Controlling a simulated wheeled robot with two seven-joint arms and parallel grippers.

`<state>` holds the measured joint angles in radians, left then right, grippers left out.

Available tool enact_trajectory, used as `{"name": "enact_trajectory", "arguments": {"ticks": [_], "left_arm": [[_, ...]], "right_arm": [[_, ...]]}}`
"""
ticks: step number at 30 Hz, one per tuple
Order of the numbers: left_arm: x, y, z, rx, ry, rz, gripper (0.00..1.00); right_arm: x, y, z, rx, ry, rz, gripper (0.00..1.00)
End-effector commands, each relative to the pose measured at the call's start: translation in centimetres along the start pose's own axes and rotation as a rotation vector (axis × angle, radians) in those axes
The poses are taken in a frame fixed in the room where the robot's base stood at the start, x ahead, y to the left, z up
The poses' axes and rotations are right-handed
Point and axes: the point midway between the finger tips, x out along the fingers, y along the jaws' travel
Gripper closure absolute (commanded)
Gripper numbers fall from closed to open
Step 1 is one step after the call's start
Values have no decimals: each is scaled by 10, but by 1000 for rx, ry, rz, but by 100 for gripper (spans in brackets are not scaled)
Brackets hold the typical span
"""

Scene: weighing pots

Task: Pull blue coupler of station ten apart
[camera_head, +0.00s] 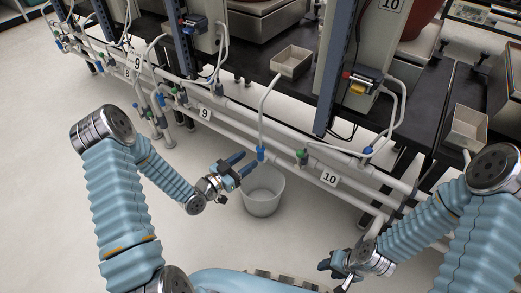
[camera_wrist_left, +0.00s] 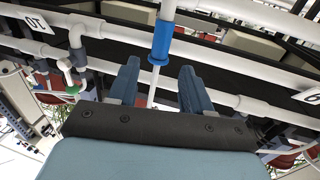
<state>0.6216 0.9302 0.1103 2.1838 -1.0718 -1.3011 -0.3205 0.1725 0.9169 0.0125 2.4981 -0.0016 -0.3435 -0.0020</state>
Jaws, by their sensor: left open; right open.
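A blue coupler (camera_head: 261,153) sits on a white tube near the front white pipes, between the number 9 and number 10 plates. It also shows in the left wrist view (camera_wrist_left: 160,43), with white tube running from it. My left gripper (camera_head: 242,164) is open and empty, just left of the coupler in the head view. In the left wrist view its two fingers (camera_wrist_left: 160,75) stand apart, with the coupler ahead between them; no contact shows. My right gripper (camera_head: 340,262) is open, low at the right, away from the coupler.
A white bucket (camera_head: 263,192) stands on the floor below the coupler. A number 10 plate (camera_head: 329,178) and a green coupler (camera_head: 302,155) are to the right. Another blue coupler (camera_head: 367,151) is farther right. White pipes run along the bench; the floor at left is clear.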

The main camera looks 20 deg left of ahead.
Motion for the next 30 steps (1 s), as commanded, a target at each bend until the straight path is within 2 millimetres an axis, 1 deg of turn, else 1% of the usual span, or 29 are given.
{"name": "enact_trajectory", "arguments": {"ticks": [1, 3, 6, 9, 12, 15, 22, 23, 30], "left_arm": [[13, 1, 0, 1, 3, 3, 50], [28, 1, 1, 0, 1, 3, 50], [47, 1, 1, -1, 1, 2, 50], [61, 1, 1, -1, 0, 2, 50], [69, 0, 1, -1, -1, 0, 50], [72, 0, 1, -2, -1, 0, 50], [73, 0, 0, -2, -1, 0, 50], [73, 0, 0, -2, -1, 0, 54], [73, 0, 0, -2, -2, 0, 90]], "right_arm": [[2, 0, 0, 0, 0, 0, 57], [2, 1, 0, 0, 1, 0, 57], [4, 1, 0, 0, 1, 0, 57], [4, 2, 0, 0, 2, 0, 57], [5, 2, 0, 0, 2, 0, 57], [5, 2, 0, 0, 2, 0, 57], [5, 2, 0, 0, 2, 0, 57], [5, 2, 0, 0, 2, 0, 57], [5, 2, 0, 0, 2, 0, 57]]}}
